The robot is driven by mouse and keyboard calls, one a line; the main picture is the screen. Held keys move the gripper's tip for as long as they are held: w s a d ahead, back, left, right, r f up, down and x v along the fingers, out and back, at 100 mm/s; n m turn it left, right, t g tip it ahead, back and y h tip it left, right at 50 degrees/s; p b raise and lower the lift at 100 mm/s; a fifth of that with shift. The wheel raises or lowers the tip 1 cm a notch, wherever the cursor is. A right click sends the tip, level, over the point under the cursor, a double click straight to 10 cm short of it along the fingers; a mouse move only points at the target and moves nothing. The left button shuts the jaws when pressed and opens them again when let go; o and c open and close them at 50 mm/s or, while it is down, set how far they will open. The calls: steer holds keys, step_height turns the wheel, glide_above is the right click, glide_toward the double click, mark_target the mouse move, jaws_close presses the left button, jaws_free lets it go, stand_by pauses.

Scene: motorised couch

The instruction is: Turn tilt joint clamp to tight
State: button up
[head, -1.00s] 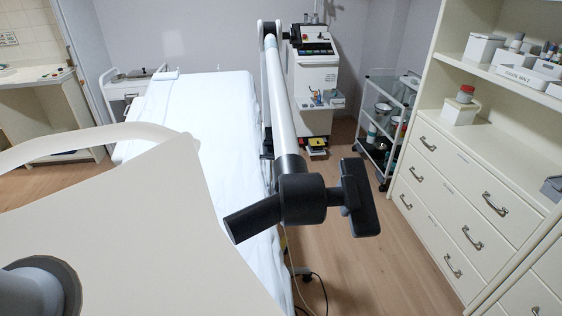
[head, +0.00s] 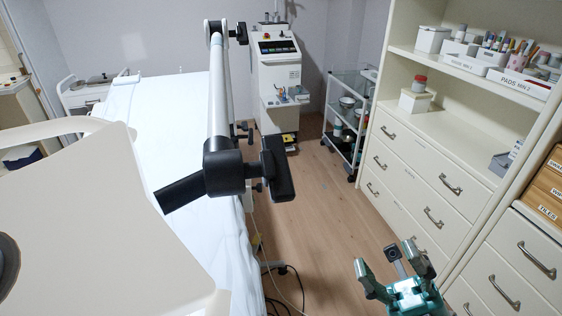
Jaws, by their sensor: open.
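A black joint (head: 224,167) sits at the near end of a long white arm (head: 219,95) over the couch's right edge. A black T-shaped clamp handle (head: 276,168) sticks out from the joint's right side, its bar slanting nearly upright. No marking shows which joint is the tilt joint or how tight either clamp is. My gripper (head: 389,256), green with grey fingertips, is open and empty at the lower right. It is below and right of the near handle, clear of it.
A couch with a white sheet (head: 165,125) lies left, with a large cream panel (head: 90,225) in front. A cream drawer cabinet with shelves (head: 425,165) stands right. A machine (head: 279,75) and a trolley (head: 347,120) stand behind. Bare floor (head: 318,205) lies between, with cables near the couch.

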step_height(320, 180, up, 7)
steer(key=w+a+n+g+h, duration=0.2)
steer(key=n+g+h, duration=0.5)
steer(key=n+g, duration=0.15)
steer(key=t+h, duration=0.3)
steer(key=h, duration=0.2)
glide_toward(289, 166)
steer(key=x, duration=1)
steer(key=shift+w+a+f, duration=0.2)
steer(key=shift+w+a, duration=0.05)
steer(key=shift+a, duration=0.15)
jaws_close()
